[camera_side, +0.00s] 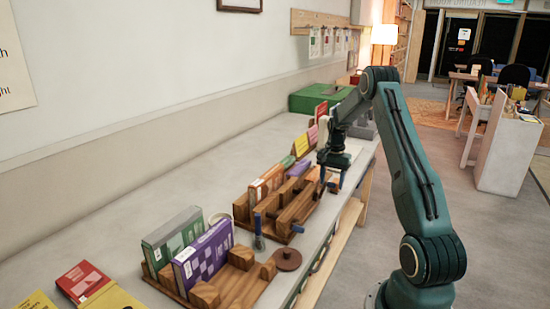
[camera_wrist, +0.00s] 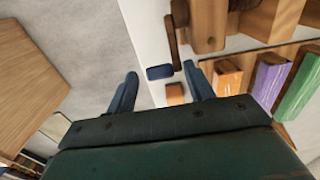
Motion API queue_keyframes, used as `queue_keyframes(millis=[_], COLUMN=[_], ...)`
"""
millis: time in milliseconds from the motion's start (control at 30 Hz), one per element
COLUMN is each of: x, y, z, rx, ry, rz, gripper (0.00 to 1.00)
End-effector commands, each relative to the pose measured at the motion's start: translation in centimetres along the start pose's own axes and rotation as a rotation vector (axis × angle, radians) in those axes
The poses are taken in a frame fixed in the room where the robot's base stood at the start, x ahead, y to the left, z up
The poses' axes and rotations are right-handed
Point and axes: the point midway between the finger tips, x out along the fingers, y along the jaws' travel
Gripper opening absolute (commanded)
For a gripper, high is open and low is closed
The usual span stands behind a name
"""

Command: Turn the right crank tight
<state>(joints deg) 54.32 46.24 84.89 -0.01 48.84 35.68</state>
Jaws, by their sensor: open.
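My gripper (camera_side: 332,181) is open, fingers pointing down, over the far end of the row of wooden racks. In the wrist view its two dark blue fingers (camera_wrist: 160,71) are apart. A blue crank grip (camera_wrist: 160,72) shows in the gap between them, nearer the right finger; I cannot tell how far below the tips it is. A brown crank piece (camera_wrist: 172,42) stands beside it on the wooden frame (camera_wrist: 205,25). In the side view my gripper hides this crank.
The nearest wooden rack (camera_side: 238,285) holds a green book (camera_side: 172,238) and a purple book (camera_side: 204,257). A red book (camera_side: 82,281) and a yellow one (camera_side: 112,298) lie at the front left. A green box (camera_side: 318,97) stands at the back of the grey table (camera_side: 115,225).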

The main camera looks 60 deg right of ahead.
Motion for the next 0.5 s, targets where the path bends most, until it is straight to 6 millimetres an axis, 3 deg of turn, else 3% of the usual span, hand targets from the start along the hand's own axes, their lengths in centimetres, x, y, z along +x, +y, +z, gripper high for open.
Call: queue_keyframes(millis=[133,400,500], x=[0.0,-0.01,-0.01], y=[0.0,0.21,0.32], z=[0.01,-0.01,0.0], rx=[0.0,0.004,0.006], ry=[0.0,-0.002,-0.003], rz=[0.0,0.004,0.006], gripper=[0.53,0.0,0.0])
